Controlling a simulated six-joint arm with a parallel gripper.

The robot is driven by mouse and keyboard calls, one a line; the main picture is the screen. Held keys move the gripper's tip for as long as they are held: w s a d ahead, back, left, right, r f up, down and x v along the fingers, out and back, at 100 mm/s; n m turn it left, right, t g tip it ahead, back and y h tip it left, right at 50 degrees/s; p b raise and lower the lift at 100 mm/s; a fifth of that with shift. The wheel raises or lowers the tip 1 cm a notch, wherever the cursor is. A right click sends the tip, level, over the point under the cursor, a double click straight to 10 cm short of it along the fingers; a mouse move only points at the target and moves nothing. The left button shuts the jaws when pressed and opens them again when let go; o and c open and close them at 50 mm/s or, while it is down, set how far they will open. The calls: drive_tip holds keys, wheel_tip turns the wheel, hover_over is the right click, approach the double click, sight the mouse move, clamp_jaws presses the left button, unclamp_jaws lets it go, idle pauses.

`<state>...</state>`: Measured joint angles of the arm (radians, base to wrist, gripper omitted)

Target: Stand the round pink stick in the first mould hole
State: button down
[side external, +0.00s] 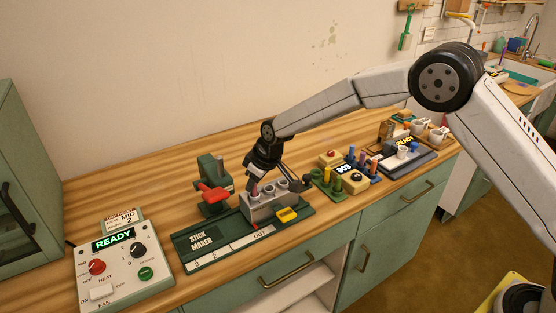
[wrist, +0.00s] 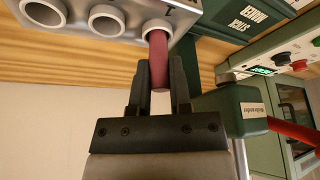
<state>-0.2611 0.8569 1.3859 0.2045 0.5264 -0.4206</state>
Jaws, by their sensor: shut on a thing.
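The round pink stick (wrist: 159,62) is between the fingers of my gripper (wrist: 160,84) in the wrist view. Its far end is at the end hole of the grey mould (wrist: 132,8), within the hole's pale rim; how deep it sits I cannot tell. In the side view the mould (side external: 272,208) stands on the green stick maker board, and the pink stick (side external: 254,190) shows upright at its leftmost hole. My gripper (side external: 256,178) is shut on the stick just above that hole. The mould's other holes look empty.
A green press with a red handle (side external: 214,197) stands close to the left of my gripper. A yellow block (side external: 288,215) is at the mould's front right. A control box (side external: 124,264) reading READY is at the front left. Racks of coloured sticks (side external: 343,174) stand to the right.

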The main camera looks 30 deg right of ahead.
drive_tip(key=shift+f, duration=0.75)
drive_tip(key=shift+c, duration=2.4)
unclamp_jaws()
drive_tip(key=v, duration=0.7)
drive_tip(key=shift+r, duration=0.3)
drive_tip(key=shift+s+d, duration=0.15)
